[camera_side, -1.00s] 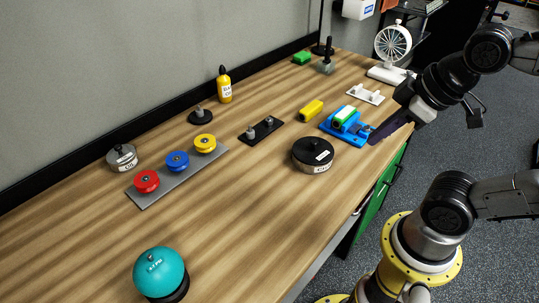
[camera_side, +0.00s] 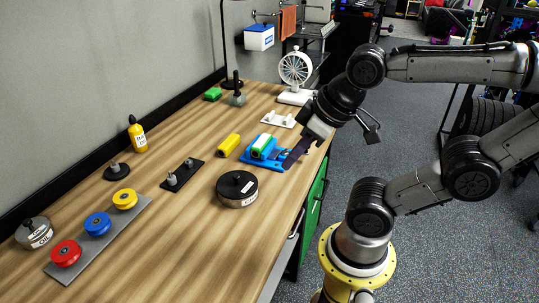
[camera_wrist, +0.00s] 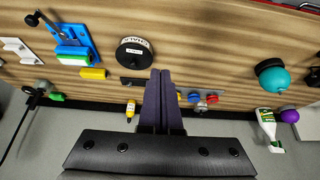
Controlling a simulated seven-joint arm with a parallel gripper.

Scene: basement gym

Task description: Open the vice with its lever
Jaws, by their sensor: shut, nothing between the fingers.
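The blue vice (camera_side: 247,157) sits near the table's right edge in the side view. A green and white block (camera_side: 262,146) sits in it. In the wrist view the vice (camera_wrist: 84,38) is at the upper left, with a dark lever (camera_wrist: 48,24) ending in a round knob. My gripper (camera_side: 289,165) is close to the vice's right side in the side view and hides part of that side; contact cannot be told. In the wrist view the dark purple fingers of my gripper (camera_wrist: 160,74) are together and empty, pointing well to the right of the vice.
A yellow block (camera_side: 229,144) lies left of the vice. A round black-topped tin (camera_side: 237,190) stands in front of it. A white pegged plate (camera_side: 278,119) and a white fan (camera_side: 295,72) stand behind. A black pegged plate (camera_side: 182,174) lies farther left. Bare wood separates them.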

